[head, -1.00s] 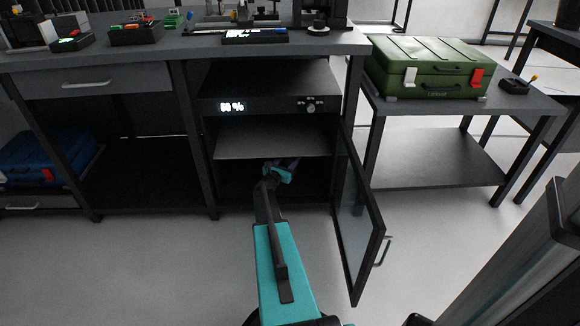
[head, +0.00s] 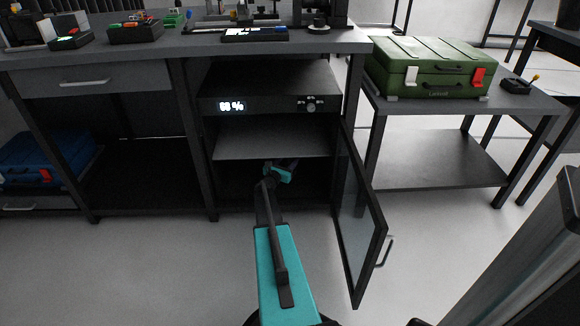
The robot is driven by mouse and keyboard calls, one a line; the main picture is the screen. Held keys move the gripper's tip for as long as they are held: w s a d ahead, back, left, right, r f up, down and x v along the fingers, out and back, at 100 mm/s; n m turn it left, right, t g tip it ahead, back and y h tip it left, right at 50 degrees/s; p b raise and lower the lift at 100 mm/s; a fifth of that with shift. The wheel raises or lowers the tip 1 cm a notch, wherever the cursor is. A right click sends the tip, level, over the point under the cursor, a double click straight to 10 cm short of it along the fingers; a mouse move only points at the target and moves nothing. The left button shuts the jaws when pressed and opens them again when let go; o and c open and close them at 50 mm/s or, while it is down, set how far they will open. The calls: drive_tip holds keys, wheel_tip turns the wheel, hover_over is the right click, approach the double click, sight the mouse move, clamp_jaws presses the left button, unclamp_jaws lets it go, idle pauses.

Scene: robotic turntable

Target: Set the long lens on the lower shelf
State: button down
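A dark cabinet with a lit percent display stands open under the workbench. Its upper shelf (head: 270,140) is bare where I can see it. The lower shelf (head: 312,190) lies in shadow beneath it. My gripper (head: 279,170) is inside the cabinet's lower compartment, below the upper shelf. The gripper is small and dark here, so I cannot tell whether its fingers are open or shut. I cannot make out the long lens at the gripper or on the lower shelf.
The glass door (head: 362,215) hangs open to the right of my arm. A green case (head: 430,68) sits on the side table (head: 440,160). A blue case (head: 45,155) lies at the far left. The floor in front is clear.

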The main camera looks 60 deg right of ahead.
wheel_tip(320, 180, down, 4)
drive_tip(key=shift+r+b, duration=0.2)
drive_tip(key=shift+b, duration=0.65)
drive_tip(key=shift+w+d+f+b, duration=0.1)
drive_tip(key=shift+d+f+b, duration=0.1)
drive_tip(key=shift+f+b, duration=0.2)
drive_tip(key=c, duration=0.9)
unclamp_jaws()
drive_tip(key=shift+f, duration=0.15)
